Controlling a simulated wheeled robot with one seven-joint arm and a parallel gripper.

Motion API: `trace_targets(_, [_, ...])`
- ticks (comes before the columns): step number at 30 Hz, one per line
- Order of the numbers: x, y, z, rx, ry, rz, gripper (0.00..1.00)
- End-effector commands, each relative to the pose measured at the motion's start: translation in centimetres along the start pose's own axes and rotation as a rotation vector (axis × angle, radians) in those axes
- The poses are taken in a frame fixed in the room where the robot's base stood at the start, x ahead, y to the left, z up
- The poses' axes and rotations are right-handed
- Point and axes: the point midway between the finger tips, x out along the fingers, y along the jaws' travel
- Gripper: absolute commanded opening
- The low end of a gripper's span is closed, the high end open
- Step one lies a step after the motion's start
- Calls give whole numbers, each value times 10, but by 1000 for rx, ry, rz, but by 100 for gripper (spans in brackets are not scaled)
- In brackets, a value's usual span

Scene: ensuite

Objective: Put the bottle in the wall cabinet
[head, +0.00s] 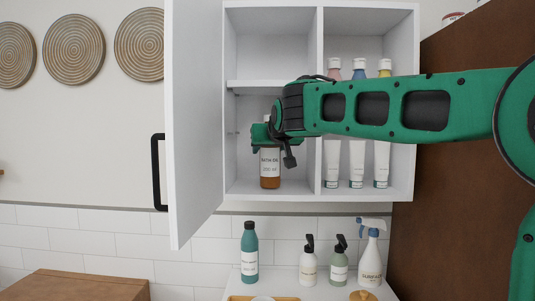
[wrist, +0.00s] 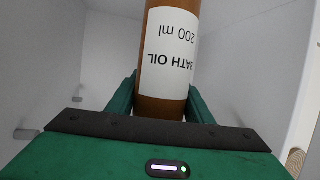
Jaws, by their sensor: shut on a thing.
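An amber bottle (head: 270,168) with a white "BATH OIL 200 ml" label is upright in the lower left compartment of the white wall cabinet (head: 366,196). Its base is at or just above the compartment floor; I cannot tell whether it touches. My gripper (head: 265,135) is shut on the bottle's upper part, and my gripper and arm partly hide its top. In the wrist view the bottle (wrist: 172,50) stands between the two green fingers (wrist: 160,100). The cabinet door (head: 193,120) is swung open to the left.
White tubes (head: 357,165) fill the lower right compartment, with several capped bottles (head: 359,68) above them. The upper left compartment looks empty. On the counter below stand a teal bottle (head: 249,252), two pump bottles (head: 309,268) and a spray bottle (head: 371,262). A brown panel (head: 470,160) is at right.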

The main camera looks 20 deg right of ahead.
Motion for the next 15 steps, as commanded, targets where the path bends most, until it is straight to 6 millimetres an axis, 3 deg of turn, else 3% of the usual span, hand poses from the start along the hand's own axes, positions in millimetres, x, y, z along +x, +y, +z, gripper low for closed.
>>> trace_targets(11, [4,2,3,1,4,1,9])
trace_targets(12, [5,2,4,1,2,1,54])
trace_targets(14, [5,2,4,1,2,1,65])
trace_targets(15, [5,2,4,1,2,1,65])
